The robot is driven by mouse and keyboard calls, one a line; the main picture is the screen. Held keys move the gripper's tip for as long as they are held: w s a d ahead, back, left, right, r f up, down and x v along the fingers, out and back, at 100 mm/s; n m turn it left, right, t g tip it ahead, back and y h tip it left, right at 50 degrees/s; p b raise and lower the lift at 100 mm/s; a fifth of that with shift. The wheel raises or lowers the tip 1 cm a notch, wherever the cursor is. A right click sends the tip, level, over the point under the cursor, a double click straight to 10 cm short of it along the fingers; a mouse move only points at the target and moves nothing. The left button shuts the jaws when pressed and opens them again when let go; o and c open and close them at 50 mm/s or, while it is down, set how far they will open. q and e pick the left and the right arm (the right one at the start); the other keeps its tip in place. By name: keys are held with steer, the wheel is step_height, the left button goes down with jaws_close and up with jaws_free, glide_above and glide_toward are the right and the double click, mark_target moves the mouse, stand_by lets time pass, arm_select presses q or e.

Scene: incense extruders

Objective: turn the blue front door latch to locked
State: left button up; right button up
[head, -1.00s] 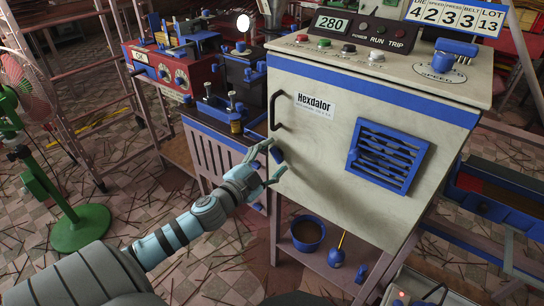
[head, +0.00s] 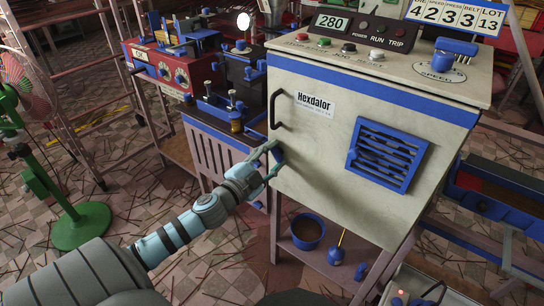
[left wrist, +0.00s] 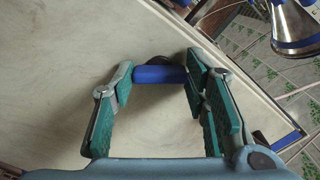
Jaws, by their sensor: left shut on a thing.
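The blue front door latch (left wrist: 160,75) is a small bar on the pale door of the Hexdalor cabinet (head: 325,165). In the left wrist view it lies crosswise between the fingertips of my left gripper (left wrist: 158,78), which are shut on its two ends. In the head view my left gripper (head: 270,160) is at the door's left edge, below the black handle (head: 279,108), and its fingers mostly hide the latch. My right gripper is not in view.
A blue louvred vent (head: 387,155) is on the same door. Red and blue machines (head: 170,70) stand to the left. A green fan stand (head: 80,225) is at far left. A blue bowl (head: 307,231) sits on the shelf below the cabinet.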

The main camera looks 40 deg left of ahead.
arm_select(q)
steer(key=shift+r+m+p, duration=0.1)
steer(key=shift+m+p, duration=0.3)
steer(key=shift+m, duration=1)
steer(key=shift+m+p, duration=0.45)
steer(key=shift+m, duration=1.35)
steer(key=shift+m+p, duration=0.45)
steer(key=shift+m, duration=1.85)
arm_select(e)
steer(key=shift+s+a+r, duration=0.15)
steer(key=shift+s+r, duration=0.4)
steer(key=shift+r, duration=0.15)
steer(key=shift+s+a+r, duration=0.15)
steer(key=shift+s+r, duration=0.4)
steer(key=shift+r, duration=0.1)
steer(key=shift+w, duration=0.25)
